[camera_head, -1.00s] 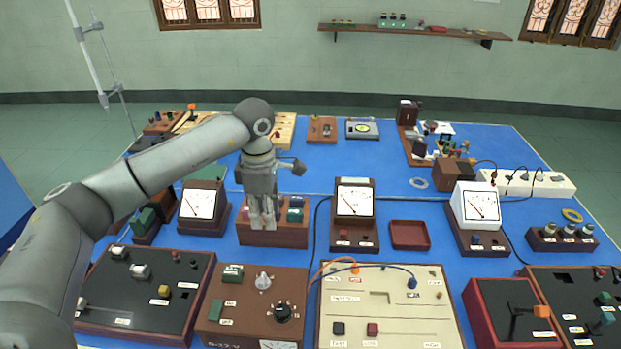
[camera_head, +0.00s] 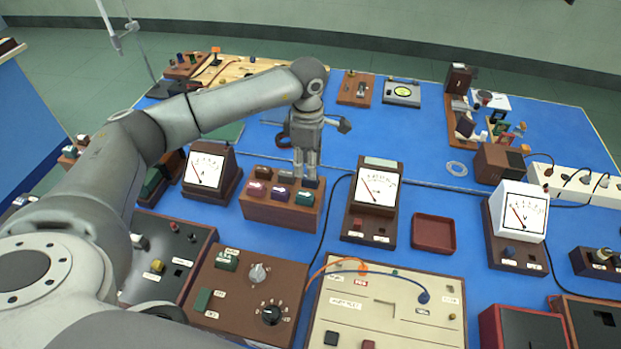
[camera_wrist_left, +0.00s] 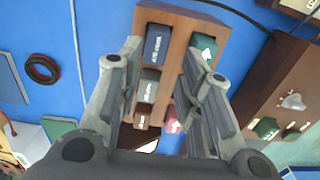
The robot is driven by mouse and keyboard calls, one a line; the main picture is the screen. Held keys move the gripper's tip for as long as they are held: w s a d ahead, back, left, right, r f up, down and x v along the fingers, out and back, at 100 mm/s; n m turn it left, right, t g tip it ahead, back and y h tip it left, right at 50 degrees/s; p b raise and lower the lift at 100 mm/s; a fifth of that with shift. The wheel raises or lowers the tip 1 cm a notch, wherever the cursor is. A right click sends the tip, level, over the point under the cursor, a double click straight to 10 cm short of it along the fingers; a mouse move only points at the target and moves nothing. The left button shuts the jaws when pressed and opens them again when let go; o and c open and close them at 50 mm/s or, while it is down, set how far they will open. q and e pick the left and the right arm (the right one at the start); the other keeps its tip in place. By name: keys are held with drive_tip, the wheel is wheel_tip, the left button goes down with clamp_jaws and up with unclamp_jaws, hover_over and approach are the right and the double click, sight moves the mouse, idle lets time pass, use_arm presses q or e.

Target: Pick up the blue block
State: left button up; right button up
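The blue block (camera_wrist_left: 157,44) sits in the back row of a wooden holder (camera_wrist_left: 178,17), at one end. In the head view the blue block (camera_head: 314,183) is partly hidden by my finger at the right end of the holder (camera_head: 276,212). My left gripper (camera_head: 305,178) points down over the holder's back right part. In the left wrist view the left gripper (camera_wrist_left: 163,50) is open, its fingertips on either side of the blue block's row. I cannot tell whether they touch it. My right gripper is not in view.
A green block (camera_wrist_left: 203,46) and a grey block (camera_wrist_left: 150,84) sit beside the blue one. Pink (camera_head: 257,188) and purple (camera_head: 281,192) blocks stand in the front row. Meters flank the holder, left (camera_head: 206,168) and right (camera_head: 375,195).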

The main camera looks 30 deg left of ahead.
sight(310, 182)
use_arm(q)
drive_tip(key=f, duration=0.1)
drive_tip(key=f+p, duration=0.1)
drive_tip(key=f, duration=0.1)
drive_tip(key=f+p, duration=0.1)
drive_tip(key=shift+w+f, duration=0.25)
drive_tip(key=shift+f, duration=0.5)
drive_tip(key=shift+c, duration=0.4)
drive_tip(key=c, duration=0.7)
drive_tip(key=shift+o, duration=0.2)
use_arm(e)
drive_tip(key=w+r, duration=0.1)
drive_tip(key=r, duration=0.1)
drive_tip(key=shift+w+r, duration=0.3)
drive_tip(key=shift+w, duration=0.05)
use_arm(q)
drive_tip(key=shift+r, duration=0.1)
